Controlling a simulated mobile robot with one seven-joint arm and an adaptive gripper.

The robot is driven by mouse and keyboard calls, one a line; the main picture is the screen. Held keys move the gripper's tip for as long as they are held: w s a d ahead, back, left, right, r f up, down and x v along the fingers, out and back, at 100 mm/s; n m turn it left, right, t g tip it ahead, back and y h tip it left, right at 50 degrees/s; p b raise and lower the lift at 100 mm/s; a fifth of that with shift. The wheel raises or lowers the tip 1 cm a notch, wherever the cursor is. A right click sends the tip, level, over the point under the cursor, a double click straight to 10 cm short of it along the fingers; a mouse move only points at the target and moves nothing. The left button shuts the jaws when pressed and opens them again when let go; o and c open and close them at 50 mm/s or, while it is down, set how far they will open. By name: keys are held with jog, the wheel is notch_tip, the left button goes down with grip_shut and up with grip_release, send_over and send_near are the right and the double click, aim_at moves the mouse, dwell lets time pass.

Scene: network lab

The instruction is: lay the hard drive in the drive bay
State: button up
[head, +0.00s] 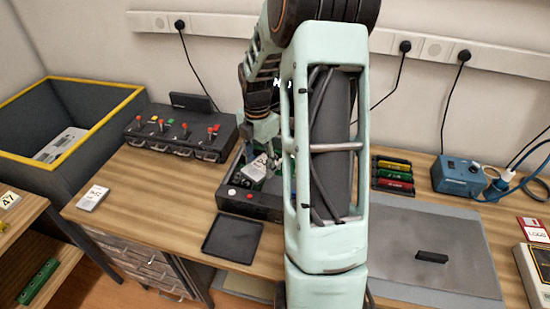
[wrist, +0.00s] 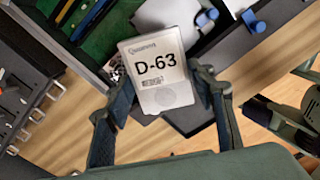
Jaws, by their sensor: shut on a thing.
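My gripper (wrist: 163,82) is shut on the hard drive (wrist: 158,68), a silver block labelled D-63, with one finger at each side. In the head view the drive (head: 256,168) is tilted above an open dark case (head: 240,205) with red and white buttons on its front. In the wrist view, the case shows a green board (wrist: 103,38) and blue tabs (wrist: 207,18) beyond the drive. The drive hides part of the case interior. I cannot clearly tell which compartment is the drive bay, or whether the drive touches the case.
A dark flat tray (head: 232,238) lies in front of the case. A dark unit with coloured knobs (head: 180,133) stands at left, and another small silver drive-like block (head: 92,198) lies left. A grey mat (head: 420,235) holds a black piece (head: 431,257). My arm blocks the middle.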

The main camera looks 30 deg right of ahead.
jog(key=d+n, duration=0.1)
jog(key=s+d+n+p, duration=0.1)
jog(key=d+n, duration=0.2)
jog(key=n, duration=0.1)
jog(key=shift+s+d+f, duration=0.15)
jog(key=shift+s+f, duration=0.1)
jog(key=shift+f, duration=0.15)
jog(key=b, duration=0.4)
send_over(275, 190)
notch_tip(275, 190, down, 6)
jog(key=shift+w+r, duration=0.1)
jog(key=shift+f+b, duration=0.55)
jog(key=shift+f, duration=0.55)
jog(key=shift+d+r+p, duration=0.1)
jog(key=shift+p, duration=0.4)
dwell(0.5)
jog(key=shift+f+p, duration=0.2)
jog(key=shift+p, duration=0.1)
dwell(1.0)
jog(key=shift+f, duration=0.5)
dwell(0.6)
jog(key=o, duration=1.6)
